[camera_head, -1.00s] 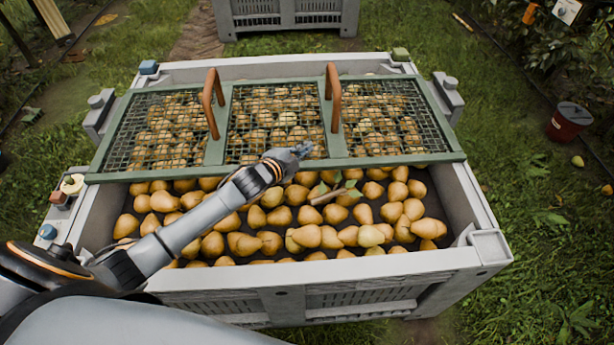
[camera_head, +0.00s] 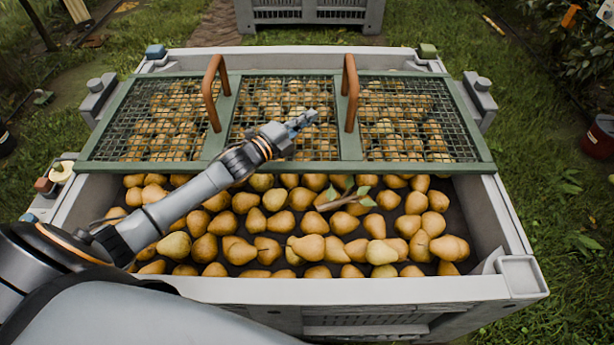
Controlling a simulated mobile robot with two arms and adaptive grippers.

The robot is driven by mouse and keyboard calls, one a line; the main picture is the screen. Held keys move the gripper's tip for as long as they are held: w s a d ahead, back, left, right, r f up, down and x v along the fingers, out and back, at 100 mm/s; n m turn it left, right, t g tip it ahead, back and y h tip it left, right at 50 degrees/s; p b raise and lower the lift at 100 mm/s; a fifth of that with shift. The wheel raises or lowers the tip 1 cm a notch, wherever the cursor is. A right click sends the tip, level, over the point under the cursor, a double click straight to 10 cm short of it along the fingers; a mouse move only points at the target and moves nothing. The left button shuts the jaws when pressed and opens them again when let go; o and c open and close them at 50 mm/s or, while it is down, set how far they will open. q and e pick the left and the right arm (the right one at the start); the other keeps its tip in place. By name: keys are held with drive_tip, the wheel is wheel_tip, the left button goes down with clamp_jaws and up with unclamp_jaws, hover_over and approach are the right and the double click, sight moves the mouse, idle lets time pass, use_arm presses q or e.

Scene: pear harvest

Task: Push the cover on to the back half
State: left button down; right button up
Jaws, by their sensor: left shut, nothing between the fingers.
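The cover (camera_head: 215,146) is a green frame with wire mesh and two upright brown handles, the left one (camera_head: 212,92) and the right one (camera_head: 350,92). It lies across the back half of the grey crate (camera_head: 340,290), over the pears there. My left gripper (camera_head: 306,120) is shut and empty. In the picture it lies over the cover's middle mesh panel, between the two handles. I cannot tell whether it touches the mesh. My right gripper is not in view.
Pears (camera_head: 310,247) fill the open front half of the crate, with a leafy twig (camera_head: 345,198) on top. Small blocks sit on the crate's back corners, one blue (camera_head: 155,51), one green (camera_head: 427,51). A red bucket (camera_head: 598,138) stands on the grass at right. Another crate (camera_head: 310,14) stands behind.

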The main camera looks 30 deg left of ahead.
use_arm(q)
drive_tip(key=s+d+p, duration=0.1)
drive_tip(key=s+d, duration=0.5)
drive_tip(key=s, duration=0.6)
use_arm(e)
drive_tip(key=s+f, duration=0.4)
use_arm(q)
drive_tip(key=b, duration=0.3)
approach(318, 170)
drive_tip(key=x, duration=0.5)
drive_tip(key=shift+d+f, duration=0.15)
drive_tip(key=shift+d, duration=0.25)
drive_tip(key=shift+w+a, duration=0.2)
drive_tip(key=shift+w, duration=0.2)
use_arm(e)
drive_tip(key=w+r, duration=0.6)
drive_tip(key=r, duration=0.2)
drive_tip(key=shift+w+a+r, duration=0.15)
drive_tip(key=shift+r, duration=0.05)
